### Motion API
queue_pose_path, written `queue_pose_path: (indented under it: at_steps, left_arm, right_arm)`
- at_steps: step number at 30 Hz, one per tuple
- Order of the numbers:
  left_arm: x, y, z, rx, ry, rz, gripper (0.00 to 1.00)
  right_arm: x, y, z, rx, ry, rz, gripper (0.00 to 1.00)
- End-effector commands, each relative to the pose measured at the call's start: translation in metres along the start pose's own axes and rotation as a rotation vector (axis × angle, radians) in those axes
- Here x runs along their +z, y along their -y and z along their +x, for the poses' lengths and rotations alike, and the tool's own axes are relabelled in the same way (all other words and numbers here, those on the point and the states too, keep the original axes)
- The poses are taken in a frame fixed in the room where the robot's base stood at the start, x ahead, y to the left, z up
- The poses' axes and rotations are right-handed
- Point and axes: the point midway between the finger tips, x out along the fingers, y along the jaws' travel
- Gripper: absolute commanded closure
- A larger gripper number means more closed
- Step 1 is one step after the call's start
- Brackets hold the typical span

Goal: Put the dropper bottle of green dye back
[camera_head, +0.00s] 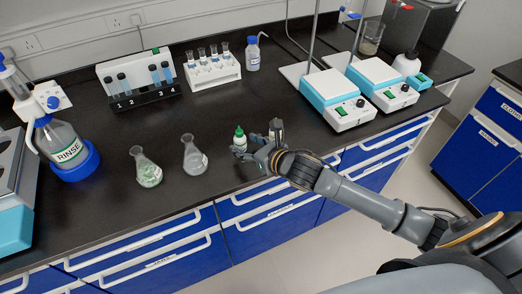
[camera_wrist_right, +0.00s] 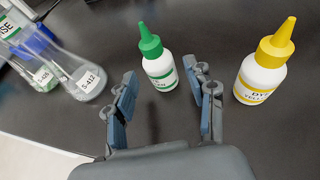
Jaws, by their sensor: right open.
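The green dye dropper bottle (camera_head: 240,140) is white with a green cap and pointed tip. It stands upright on the black bench near the front edge. In the right wrist view the green dye bottle (camera_wrist_right: 158,68) stands ahead of and between the spread fingers. My right gripper (camera_head: 258,141) is open and empty, low over the bench just right of the bottle; its fingers (camera_wrist_right: 164,84) do not visibly touch it. My left gripper is not in view.
A yellow-capped dye bottle (camera_wrist_right: 265,70) stands just right of the right finger. Two flasks (camera_head: 147,170) (camera_head: 195,157) stand left of the green bottle. A tube rack (camera_head: 213,72), numbered rack (camera_head: 140,85), rinse bottle (camera_head: 67,145) and hotplates (camera_head: 337,100) surround the clear bench middle.

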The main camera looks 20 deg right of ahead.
Motion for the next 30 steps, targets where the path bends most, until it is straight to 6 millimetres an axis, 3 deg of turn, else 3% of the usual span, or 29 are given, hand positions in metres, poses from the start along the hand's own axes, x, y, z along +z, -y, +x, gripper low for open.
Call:
queue_pose_path:
  at_steps: [6,12,17,30]
  left_arm:
    - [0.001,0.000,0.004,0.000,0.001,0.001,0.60]
    - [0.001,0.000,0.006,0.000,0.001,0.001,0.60]
    - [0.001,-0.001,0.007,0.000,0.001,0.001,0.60]
    - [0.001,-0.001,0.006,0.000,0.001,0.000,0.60]
  right_arm:
    - [-0.003,0.001,-0.050,-0.001,-0.003,-0.005,0.45]
    - [-0.002,0.001,-0.079,-0.001,-0.002,-0.001,0.45]
    - [0.000,0.000,-0.088,-0.001,0.000,0.000,0.45]
    - [0.000,0.000,-0.088,-0.001,0.000,0.001,0.45]
